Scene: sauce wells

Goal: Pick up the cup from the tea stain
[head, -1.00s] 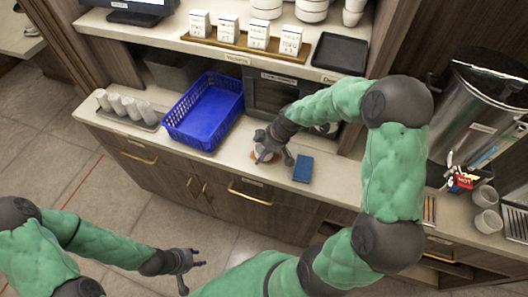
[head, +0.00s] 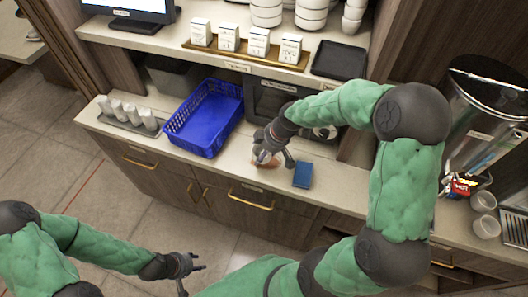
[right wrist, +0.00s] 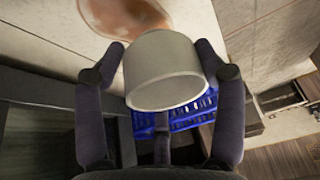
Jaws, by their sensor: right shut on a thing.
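A pale grey cup (right wrist: 168,72) sits between the fingers of my right gripper (right wrist: 165,68) in the right wrist view. The gripper is shut on it. In the head view my right gripper (head: 270,152) is over the counter, and the cup is mostly hidden by the fingers. The brown tea stain (right wrist: 112,14) lies on the counter beside and partly behind the cup; in the head view the stain (head: 268,165) shows just below the gripper. The cup appears slightly above the counter. My left gripper (head: 191,279) is open and empty, low in front of the cabinets.
A blue cloth or sponge (head: 303,175) lies right of the right gripper. A blue basket (head: 205,112) stands to its left, with a tray of several grey cups (head: 128,112) farther left. A shelf with white boxes (head: 259,42) and bowls is behind.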

